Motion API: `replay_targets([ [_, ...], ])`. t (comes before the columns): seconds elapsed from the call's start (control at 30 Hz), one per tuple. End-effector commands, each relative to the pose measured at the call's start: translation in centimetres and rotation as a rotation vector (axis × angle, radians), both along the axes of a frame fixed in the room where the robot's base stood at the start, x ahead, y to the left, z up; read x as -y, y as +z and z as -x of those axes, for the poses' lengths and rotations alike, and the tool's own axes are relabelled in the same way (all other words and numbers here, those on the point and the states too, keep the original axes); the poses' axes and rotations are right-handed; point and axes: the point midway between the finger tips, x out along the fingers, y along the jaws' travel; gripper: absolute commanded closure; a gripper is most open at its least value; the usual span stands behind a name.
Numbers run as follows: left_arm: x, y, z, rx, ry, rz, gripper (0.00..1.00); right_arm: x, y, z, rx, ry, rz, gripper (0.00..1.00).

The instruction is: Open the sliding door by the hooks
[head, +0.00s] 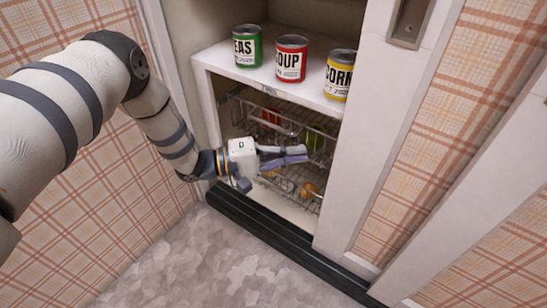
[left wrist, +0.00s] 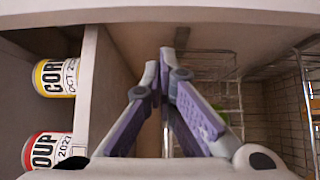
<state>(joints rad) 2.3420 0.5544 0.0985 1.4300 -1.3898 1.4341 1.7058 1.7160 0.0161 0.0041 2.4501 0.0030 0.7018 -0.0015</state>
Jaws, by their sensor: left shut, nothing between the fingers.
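The sliding door has a white frame (head: 365,150) and a plaid panel (head: 425,135). It stands aside from an open cupboard on its left. A recessed metal pull (head: 408,24) sits high on the frame; I make out no separate hook. My left gripper (head: 305,154) is shut and empty, at the cupboard opening below the shelf and in front of the wire baskets. In the left wrist view its purple-padded fingers (left wrist: 167,58) meet at the tips, with nothing between them. It is left of the door frame and well below the pull. My right gripper is not in view.
Green (head: 247,46), red (head: 290,59) and yellow (head: 340,75) cans stand on a white shelf (head: 215,58) above my left gripper. Wire baskets (head: 320,125) hold several small items. A black floor track (head: 265,225) runs along the front. The grey floor (head: 190,265) is clear.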

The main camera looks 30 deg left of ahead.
Motion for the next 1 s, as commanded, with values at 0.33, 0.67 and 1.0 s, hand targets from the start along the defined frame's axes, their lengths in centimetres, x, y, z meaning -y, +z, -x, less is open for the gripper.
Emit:
replay_targets([
  [0.33,4.5,0.0,-0.6,-0.001,0.000,0.001,1.00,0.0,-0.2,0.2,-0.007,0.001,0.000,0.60],
  [0.67,4.8,0.0,-0.5,0.000,0.000,0.000,1.00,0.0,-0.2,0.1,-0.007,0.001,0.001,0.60],
  [1.0,10.9,0.2,-0.3,0.001,-0.007,0.003,1.00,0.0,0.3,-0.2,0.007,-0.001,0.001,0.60],
])
